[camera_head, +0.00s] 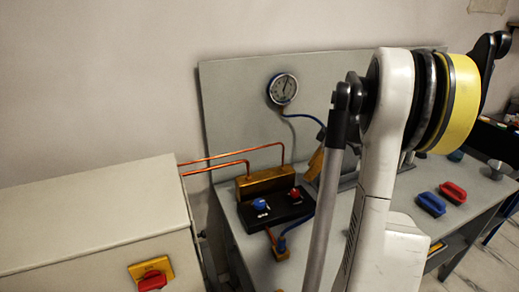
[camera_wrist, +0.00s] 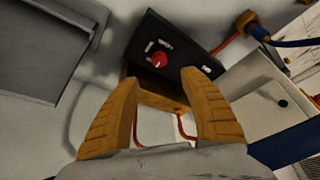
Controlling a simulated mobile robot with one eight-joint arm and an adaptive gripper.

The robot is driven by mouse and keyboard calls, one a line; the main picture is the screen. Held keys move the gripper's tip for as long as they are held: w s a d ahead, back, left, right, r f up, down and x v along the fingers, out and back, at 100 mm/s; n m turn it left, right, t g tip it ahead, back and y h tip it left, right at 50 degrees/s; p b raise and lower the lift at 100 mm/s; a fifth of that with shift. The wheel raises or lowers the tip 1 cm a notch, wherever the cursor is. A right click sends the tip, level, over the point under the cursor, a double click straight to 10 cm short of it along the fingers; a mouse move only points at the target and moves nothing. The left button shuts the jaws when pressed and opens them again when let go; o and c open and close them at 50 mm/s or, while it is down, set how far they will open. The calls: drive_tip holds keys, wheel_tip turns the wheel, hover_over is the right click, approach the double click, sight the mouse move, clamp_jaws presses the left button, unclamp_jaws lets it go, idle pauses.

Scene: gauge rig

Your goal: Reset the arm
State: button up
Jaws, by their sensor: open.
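My arm (camera_head: 378,170) stands tall in the right half of the head view, with a white link, a grey rod and a yellow-banded joint. My gripper (camera_wrist: 162,82) shows in the wrist view as two orange-yellow fingers, spread apart and with nothing held between them. Beyond the fingers is a black valve box (camera_wrist: 205,62) with a red knob (camera_wrist: 160,59). In the head view the valve box (camera_head: 277,212) carries a blue knob (camera_head: 261,204) and a red knob (camera_head: 294,192). The arm hides much of the bench's middle there.
A brass block (camera_head: 265,182) with copper pipes sits behind the valve box. A round gauge (camera_head: 283,88) is on the back panel, with a blue hose. A red handle (camera_head: 453,192) and a blue handle (camera_head: 431,204) lie at right. A grey cabinet (camera_head: 90,215) stands at left.

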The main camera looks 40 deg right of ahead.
drive_tip(key=w+a+r+m+h, duration=0.1)
drive_tip(key=a+r, duration=0.3)
drive_tip(key=a, duration=0.8)
drive_tip(key=w+a+r+m+h, duration=0.1)
drive_tip(key=a+r+m, duration=0.15)
drive_tip(key=a, duration=0.95)
drive_tip(key=s+a+m+t, duration=0.1)
drive_tip(key=s+a, duration=0.3)
drive_tip(key=a, duration=0.5)
drive_tip(key=s+a+f+m+t, duration=0.1)
drive_tip(key=s+a+t, duration=0.1)
drive_tip(key=s+a, duration=0.3)
drive_tip(key=a, duration=0.4)
drive_tip(key=shift+s+f, duration=0.15)
drive_tip(key=shift+s, duration=0.05)
